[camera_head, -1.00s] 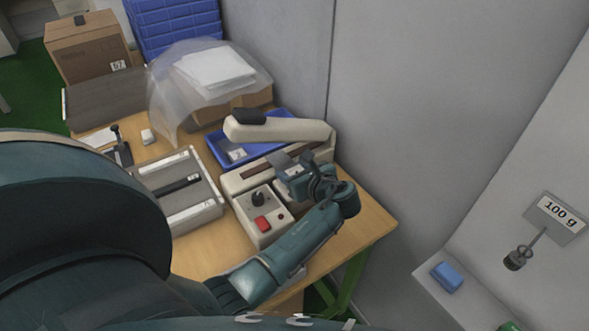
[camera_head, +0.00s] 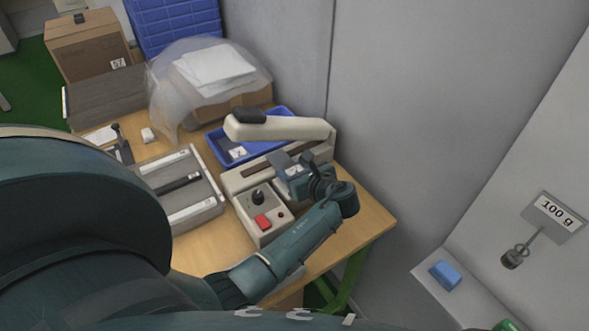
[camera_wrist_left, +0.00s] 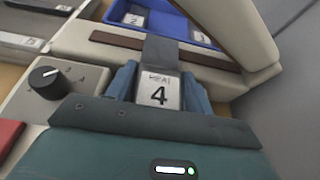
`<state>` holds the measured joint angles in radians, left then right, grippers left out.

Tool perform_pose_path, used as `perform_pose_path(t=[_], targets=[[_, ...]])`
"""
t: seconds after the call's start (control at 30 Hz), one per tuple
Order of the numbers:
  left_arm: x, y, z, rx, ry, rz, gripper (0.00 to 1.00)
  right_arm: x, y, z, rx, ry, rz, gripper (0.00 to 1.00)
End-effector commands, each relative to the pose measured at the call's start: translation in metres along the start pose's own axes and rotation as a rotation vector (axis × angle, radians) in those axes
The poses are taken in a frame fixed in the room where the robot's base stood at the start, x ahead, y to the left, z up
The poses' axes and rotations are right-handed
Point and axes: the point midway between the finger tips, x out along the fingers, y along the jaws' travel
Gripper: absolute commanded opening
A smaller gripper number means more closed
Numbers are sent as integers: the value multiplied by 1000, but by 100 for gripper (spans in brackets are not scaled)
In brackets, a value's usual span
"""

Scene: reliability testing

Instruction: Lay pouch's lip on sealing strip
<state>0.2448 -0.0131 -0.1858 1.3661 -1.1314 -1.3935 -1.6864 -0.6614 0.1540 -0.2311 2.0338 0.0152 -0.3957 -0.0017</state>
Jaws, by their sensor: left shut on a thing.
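The pouch (camera_wrist_left: 156,55) is dark grey with a silver label reading HEAT 4 (camera_wrist_left: 158,92). My left gripper (camera_head: 300,176) is shut on it at the label, and its blue fingers show on both sides in the left wrist view (camera_wrist_left: 158,90). The pouch's far grey end, its lip, reaches over the brown sealing strip (camera_wrist_left: 113,40) of the cream sealer. I cannot tell whether it touches the strip. The sealer's lever arm (camera_head: 285,128) is raised above. In the head view the pouch (camera_head: 280,160) is partly hidden by the gripper. My right gripper is not in view.
The sealer's control box (camera_head: 262,216) has a black knob and a red button. A blue tray (camera_head: 218,144) with labelled pouches lies behind the sealer. A grey slotted tray (camera_head: 200,212) stands to the left. A grey wall (camera_head: 430,110) rises close on the right.

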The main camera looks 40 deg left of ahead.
Motion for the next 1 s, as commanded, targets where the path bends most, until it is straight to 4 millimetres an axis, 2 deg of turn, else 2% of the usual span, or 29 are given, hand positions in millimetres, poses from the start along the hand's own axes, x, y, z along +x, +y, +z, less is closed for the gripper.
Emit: perform_pose_path(t=[0.13, 0.17, 0.43, 0.7, 1.0], targets=[[0, 0, 0, 0, -1, 0, 27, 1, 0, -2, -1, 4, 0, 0], [0, 0, 0, 0, -1, 0, 55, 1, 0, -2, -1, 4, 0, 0], [0, 0, 0, 0, 0, 0, 77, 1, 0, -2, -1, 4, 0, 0], [-1, 0, 0, 0, 0, 0, 78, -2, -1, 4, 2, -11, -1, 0], [-15, 0, 4, 2, 1, 0, 78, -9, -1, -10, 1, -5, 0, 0]])
